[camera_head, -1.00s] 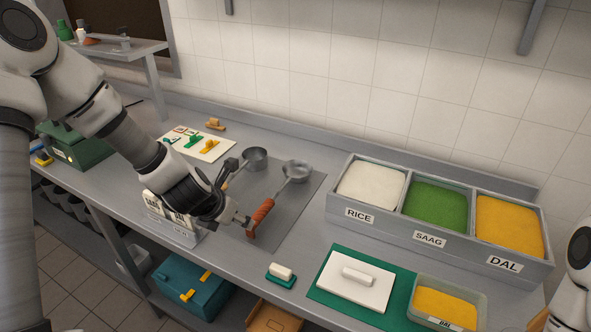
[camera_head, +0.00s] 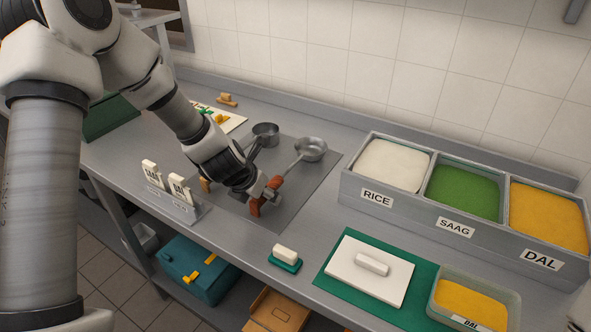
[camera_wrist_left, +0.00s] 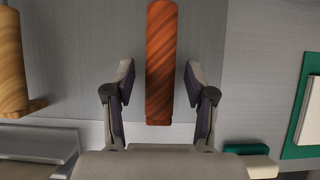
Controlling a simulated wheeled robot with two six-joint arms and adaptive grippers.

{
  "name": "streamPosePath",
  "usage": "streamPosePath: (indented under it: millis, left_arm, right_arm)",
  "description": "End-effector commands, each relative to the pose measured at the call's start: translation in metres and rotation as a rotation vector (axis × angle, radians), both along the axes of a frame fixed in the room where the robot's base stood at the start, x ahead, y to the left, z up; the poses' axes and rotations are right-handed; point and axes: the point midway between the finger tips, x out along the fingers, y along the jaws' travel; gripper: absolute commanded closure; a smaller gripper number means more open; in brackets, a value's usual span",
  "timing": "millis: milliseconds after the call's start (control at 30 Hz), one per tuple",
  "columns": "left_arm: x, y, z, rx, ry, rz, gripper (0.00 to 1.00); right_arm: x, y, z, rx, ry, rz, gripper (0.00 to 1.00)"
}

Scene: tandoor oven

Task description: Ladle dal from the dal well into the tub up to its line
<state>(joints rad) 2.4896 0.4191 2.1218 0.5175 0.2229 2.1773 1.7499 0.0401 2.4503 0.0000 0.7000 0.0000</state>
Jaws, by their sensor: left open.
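The ladle with a reddish-orange wooden handle (camera_head: 256,207) and round metal bowl (camera_head: 311,149) lies on a grey mat. My left gripper (camera_head: 268,190) is over this handle. In the left wrist view the open, empty fingers (camera_wrist_left: 157,80) stand on both sides of the handle (camera_wrist_left: 161,60), with gaps showing. The dal well (camera_head: 548,215) holds yellow dal at the right end of the three-well counter. The clear tub (camera_head: 432,305), labelled DAL, stands at the front right with yellow dal inside; I cannot make out its line. My right gripper is not visible.
A second ladle (camera_head: 266,132) with a tan handle lies left of the first. Rice (camera_head: 390,165) and saag (camera_head: 465,192) wells adjoin the dal. A white lid (camera_head: 350,280) lies on a green mat. A label rack (camera_head: 182,207) stands near the front edge.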

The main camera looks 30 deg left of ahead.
Motion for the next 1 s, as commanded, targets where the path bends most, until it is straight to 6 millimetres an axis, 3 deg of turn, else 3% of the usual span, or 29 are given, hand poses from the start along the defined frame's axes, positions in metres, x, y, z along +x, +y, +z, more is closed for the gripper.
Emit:
streamPosePath:
  millis: [100, 133, 267, 300, 567, 1000]
  left_arm:
    - [0.0, 0.0, 0.001, 0.0, 0.0, 0.0, 0.45]
    - [0.0, 0.0, 0.001, 0.001, 0.0, -0.001, 0.52]
    - [0.0, 0.0, 0.001, 0.001, 0.0, -0.001, 0.98]
    - [0.0, 0.0, 0.001, 0.001, 0.0, -0.001, 1.0]
    - [0.0, 0.0, 0.004, 0.001, -0.001, 0.0, 1.0]
    - [0.0, 0.0, 0.04, 0.001, 0.0, -0.002, 1.0]
  right_arm:
    - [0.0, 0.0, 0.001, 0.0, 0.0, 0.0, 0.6]
    - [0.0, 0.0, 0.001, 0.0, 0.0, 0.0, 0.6]
    - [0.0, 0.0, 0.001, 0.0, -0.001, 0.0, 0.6]
    - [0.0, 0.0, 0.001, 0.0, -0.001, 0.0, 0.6]
    - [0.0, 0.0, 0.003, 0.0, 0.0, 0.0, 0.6]
    - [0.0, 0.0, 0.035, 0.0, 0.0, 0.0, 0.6]
